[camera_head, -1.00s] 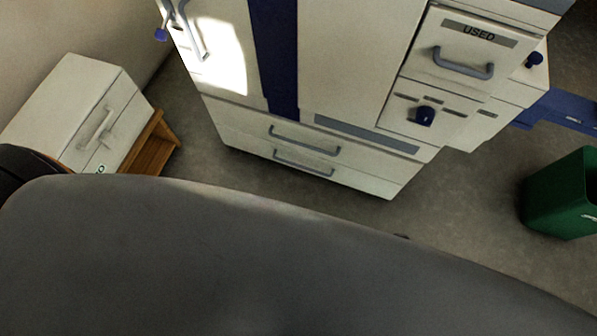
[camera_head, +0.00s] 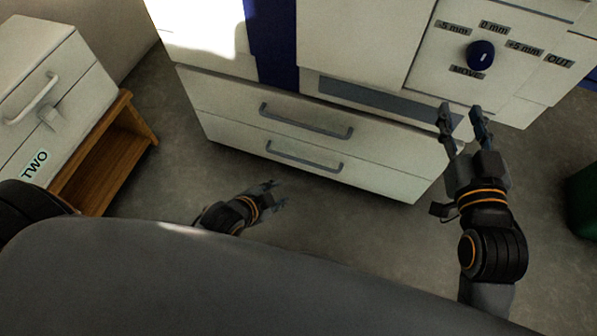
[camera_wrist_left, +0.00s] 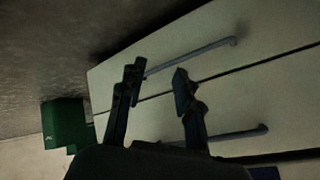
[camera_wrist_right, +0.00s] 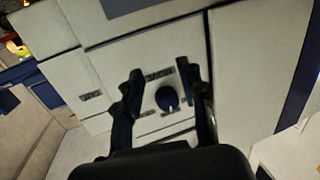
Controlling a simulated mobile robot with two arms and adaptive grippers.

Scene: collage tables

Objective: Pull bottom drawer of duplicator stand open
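The duplicator stand is the large white cabinet in the head view, with two wide stacked drawers low on its front. The bottom drawer (camera_head: 225,136) is shut, with a grey bar handle (camera_head: 303,157). The upper drawer above it is also shut, with its own bar handle (camera_head: 305,122). My left gripper (camera_head: 279,195) is open and empty, low in front of the bottom drawer and apart from it. The left wrist view shows the bottom drawer handle (camera_wrist_left: 195,55) beyond its open fingers. My right gripper (camera_head: 462,112) is open and empty, in front of the panel with the blue knob (camera_head: 481,55).
A green bin (camera_head: 583,200) is at the right edge. Grey floor between my arms and the drawers is clear.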

